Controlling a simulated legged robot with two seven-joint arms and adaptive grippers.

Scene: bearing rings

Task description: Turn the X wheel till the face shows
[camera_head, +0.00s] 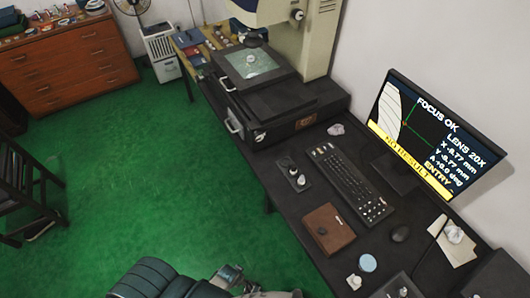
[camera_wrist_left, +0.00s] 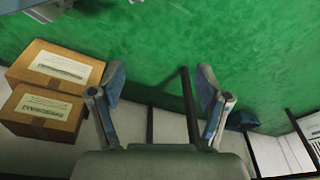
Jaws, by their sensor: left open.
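The measuring machine (camera_head: 285,112) stands at the back of the desk, with a glass stage (camera_head: 250,63) on top and pale handles (camera_head: 233,125) on its near side. A small black box with two knobs (camera_head: 293,174) lies before the keyboard. I cannot tell which control is the X wheel. The monitor (camera_head: 430,130) reads FOCUS OK, LENS 20X, X -8.77 mm, with a yellow NO RESULT band; a pale curved shape fills its left side. My left gripper (camera_wrist_left: 161,74) is open and empty above the green floor, away from the machine. My right gripper is not visible.
Cardboard boxes (camera_wrist_left: 42,112) show in the left wrist view. Green floor (camera_head: 150,170) is clear left of the desk.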

